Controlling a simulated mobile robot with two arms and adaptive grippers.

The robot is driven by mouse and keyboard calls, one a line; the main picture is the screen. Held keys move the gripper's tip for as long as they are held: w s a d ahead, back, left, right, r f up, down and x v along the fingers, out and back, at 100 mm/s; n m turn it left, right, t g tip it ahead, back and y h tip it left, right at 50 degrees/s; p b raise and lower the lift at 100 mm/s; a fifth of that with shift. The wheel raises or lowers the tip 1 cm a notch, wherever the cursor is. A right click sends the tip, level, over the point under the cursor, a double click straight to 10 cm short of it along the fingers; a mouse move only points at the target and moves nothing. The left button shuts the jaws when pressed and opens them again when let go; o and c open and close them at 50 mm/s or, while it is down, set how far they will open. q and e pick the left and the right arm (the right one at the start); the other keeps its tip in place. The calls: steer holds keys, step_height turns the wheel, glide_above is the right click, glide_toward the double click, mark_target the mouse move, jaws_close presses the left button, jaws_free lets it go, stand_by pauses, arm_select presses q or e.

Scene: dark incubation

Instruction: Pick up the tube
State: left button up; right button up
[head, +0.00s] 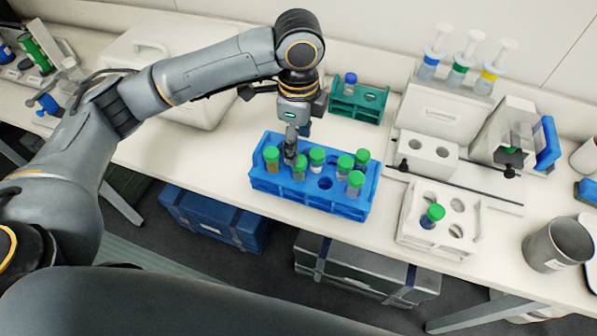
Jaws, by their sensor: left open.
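Several green-capped tubes stand upright in a blue rack (341,206) on the white bench. One tube (272,158) is at the rack's left end, one (299,171) is at the front left, and one (317,158) is near the middle. My left gripper (290,155) points down over the left part of the rack, among these tubes. Its fingers are small and dark here, and they partly hide what is behind them. The gripper is open, close to the left-hand tubes. I cannot tell whether it touches one. My right gripper is not in view.
A green rack (358,104) with a blue-capped tube (350,83) stands behind. A white rack (411,238) at right holds one green-capped tube (433,214). A grey metal cup (551,246) stands farther right. Bare bench lies left of the blue rack.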

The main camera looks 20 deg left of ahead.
mark_target(299, 175)
arm_select(q)
steer(key=shift+w+f, duration=0.2)
steer(key=shift+f, duration=0.35)
steer(key=shift+w+f, duration=0.2)
steer(key=shift+f, duration=0.35)
steer(key=shift+s+f+p, duration=0.25)
steer(key=shift+f+p, duration=0.55)
steer(key=shift+f, duration=0.3)
step_height(299, 175, down, 2)
steer(key=shift+s+f, duration=0.1)
steer(key=shift+f, duration=0.5)
steer(key=c, duration=1.2)
jaws_close()
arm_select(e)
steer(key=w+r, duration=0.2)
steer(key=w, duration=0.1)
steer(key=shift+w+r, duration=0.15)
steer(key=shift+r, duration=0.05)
arm_select(q)
steer(key=shift+r, duration=0.1)
